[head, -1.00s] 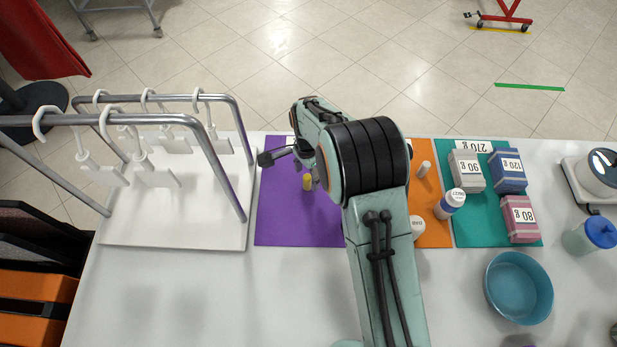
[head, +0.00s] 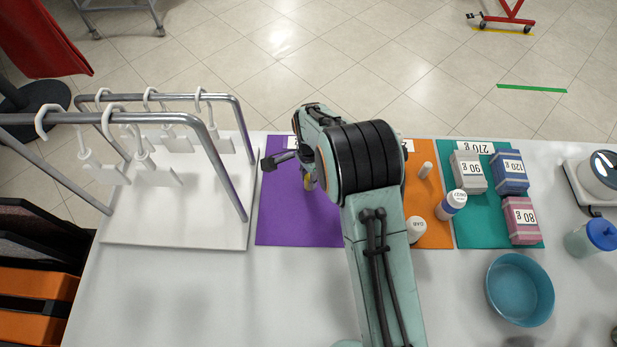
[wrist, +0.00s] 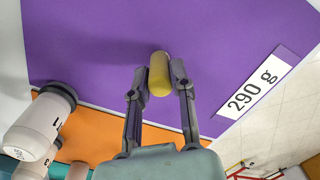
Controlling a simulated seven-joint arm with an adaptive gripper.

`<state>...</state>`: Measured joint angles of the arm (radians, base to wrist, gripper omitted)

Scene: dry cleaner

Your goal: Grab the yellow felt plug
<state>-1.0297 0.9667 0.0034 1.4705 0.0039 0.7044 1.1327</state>
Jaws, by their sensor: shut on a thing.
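The yellow felt plug (wrist: 159,74) is a small yellow cylinder between my gripper's two fingers in the wrist view. My gripper (wrist: 160,84) is shut on it, with a finger against each side. Behind it is the purple mat (wrist: 90,45), marked with a white "290 g" label (wrist: 252,92). In the head view the plug (head: 308,183) shows only as a small yellow patch, mostly hidden by my gripper and arm over the purple mat (head: 290,225). I cannot tell whether it touches the mat.
A teal mat (head: 480,225) holds labelled blocks (head: 508,171). A metal rack (head: 225,150) with white hangers stands left. A blue bowl (head: 520,288) sits front right.

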